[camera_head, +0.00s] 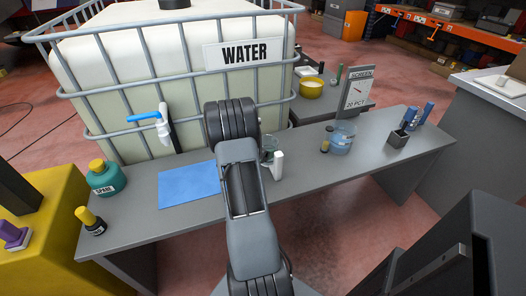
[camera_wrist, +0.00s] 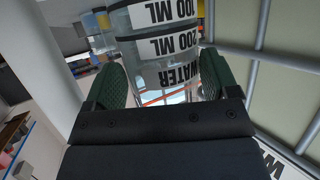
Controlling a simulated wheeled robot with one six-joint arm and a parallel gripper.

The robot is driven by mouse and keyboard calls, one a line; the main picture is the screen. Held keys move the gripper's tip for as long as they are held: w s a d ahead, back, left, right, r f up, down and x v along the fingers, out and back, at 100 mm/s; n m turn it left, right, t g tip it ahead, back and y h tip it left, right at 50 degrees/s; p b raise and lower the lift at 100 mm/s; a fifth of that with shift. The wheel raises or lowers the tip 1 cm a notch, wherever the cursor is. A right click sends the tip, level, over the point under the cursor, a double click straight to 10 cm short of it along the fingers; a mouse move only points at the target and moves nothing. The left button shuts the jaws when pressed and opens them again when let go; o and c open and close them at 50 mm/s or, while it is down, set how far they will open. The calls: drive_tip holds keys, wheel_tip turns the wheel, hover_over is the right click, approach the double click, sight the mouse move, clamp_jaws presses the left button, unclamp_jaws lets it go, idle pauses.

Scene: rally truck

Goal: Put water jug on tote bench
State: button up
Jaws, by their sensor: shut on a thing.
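The water jug (camera_wrist: 165,45) is clear, with white labels reading WATER, 200 ML and 100 ML, upside down in the wrist view. My gripper (camera_wrist: 160,80) is shut on it, with a dark green finger pad on each side. In the head view the jug's white label (camera_head: 277,165) shows just right of my arm, which hides most of the jug and gripper. The long grey bench (camera_head: 140,232) runs in front of the caged white water tote (camera_head: 120,70). The jug appears over the middle of this bench; I cannot tell whether it touches.
A blue mat (camera_head: 188,185), a green SPARE bottle (camera_head: 106,178) and a yellow-capped bottle (camera_head: 90,221) are at the bench's left. A clear tub (camera_head: 340,138) and a grey holder (camera_head: 397,139) stand at its right. A blue-handled tap (camera_head: 160,125) juts from the tote.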

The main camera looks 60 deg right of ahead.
drive_tip(key=shift+f, duration=0.1)
drive_tip(key=o, duration=1.4)
